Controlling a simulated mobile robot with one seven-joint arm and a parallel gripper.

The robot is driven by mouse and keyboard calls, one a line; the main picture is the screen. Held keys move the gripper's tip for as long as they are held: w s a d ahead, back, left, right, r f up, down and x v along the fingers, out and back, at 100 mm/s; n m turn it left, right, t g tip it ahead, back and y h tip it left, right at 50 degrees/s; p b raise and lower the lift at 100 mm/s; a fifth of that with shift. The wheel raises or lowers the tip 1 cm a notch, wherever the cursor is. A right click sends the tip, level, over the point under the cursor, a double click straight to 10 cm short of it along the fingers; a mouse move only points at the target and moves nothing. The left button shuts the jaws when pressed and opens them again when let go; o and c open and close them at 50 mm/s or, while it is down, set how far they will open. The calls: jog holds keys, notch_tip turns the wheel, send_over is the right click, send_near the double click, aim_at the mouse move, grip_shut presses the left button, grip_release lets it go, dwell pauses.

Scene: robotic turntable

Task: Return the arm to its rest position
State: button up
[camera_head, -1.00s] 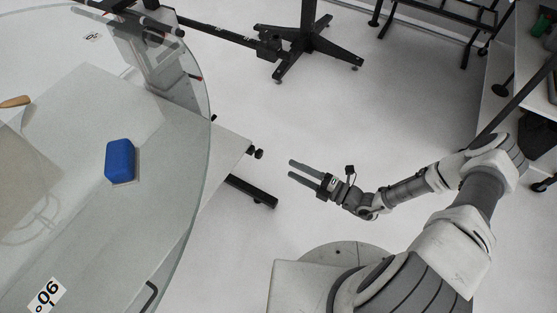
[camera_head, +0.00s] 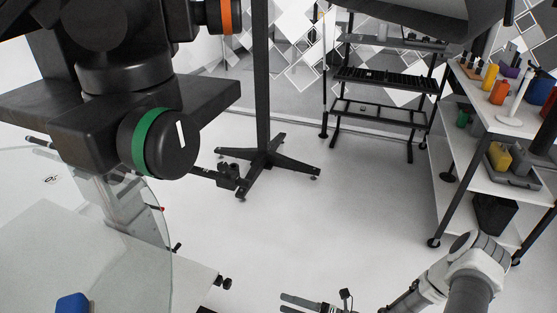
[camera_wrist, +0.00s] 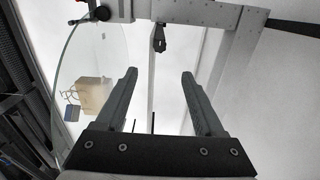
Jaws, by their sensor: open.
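My gripper (camera_head: 308,303) shows at the bottom edge of the head view, low over the floor and right of the glass turntable. In the wrist view my gripper (camera_wrist: 160,85) has its two fingers wide apart with nothing between them. My arm (camera_head: 455,280) comes in from the lower right, bent, and is partly cut off by the frame. The gripper is apart from the turntable (camera_head: 150,275).
A blue block (camera_head: 73,303) sits on the turntable. A dark machine with a green-ringed part (camera_head: 158,143) fills the upper left. A black stand (camera_head: 266,158) is behind. A shelf bench (camera_head: 500,130) with bottles stands right. The floor (camera_head: 330,215) between is clear.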

jog(key=s+d+r+m+h+p, duration=0.3)
jog(key=r+m, duration=0.7)
jog(key=r, duration=0.8)
jog(key=s+d+r+m+h+p, duration=0.3)
jog(key=r+m+h, duration=0.5)
jog(key=r, duration=0.9)
jog(key=s+d+r+m+g+h+p, duration=0.1)
jog(key=s+d+r+m+h+p, duration=0.2)
jog(key=r+m, duration=1)
jog(key=s+r+h+p, duration=0.1)
jog(key=s+r+h, duration=0.1)
jog(key=r, duration=0.3)
jog(key=shift+s+r+h+p, duration=0.3)
jog(key=shift+s+p, duration=0.05)
jog(key=shift+s, duration=0.2)
